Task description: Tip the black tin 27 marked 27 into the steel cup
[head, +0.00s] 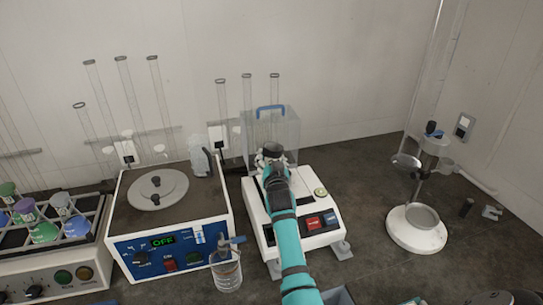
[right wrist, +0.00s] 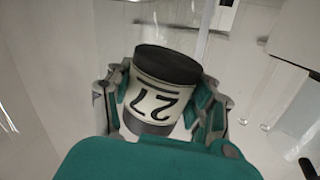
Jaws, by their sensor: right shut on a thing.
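The black tin 27 (right wrist: 160,90) has a black lid and base and a pale band marked "27". It sits tilted between the fingers of my right gripper (right wrist: 162,105), which is shut on it. In the head view my right gripper (head: 272,162) is over the white balance, at the front of its clear box, with the tin's dark top (head: 272,149) showing at its tip. I cannot make out the steel cup for certain; my gripper and arm hide part of the balance. My left gripper is not in view.
The white balance (head: 260,232) carries a clear box with a blue handle (head: 270,107). Left of it stand a blue-fronted device (head: 130,262), a bottle (head: 227,272) and a rack of flasks (head: 85,243). A white stand (head: 416,240) is at right. Bench between balance and stand is clear.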

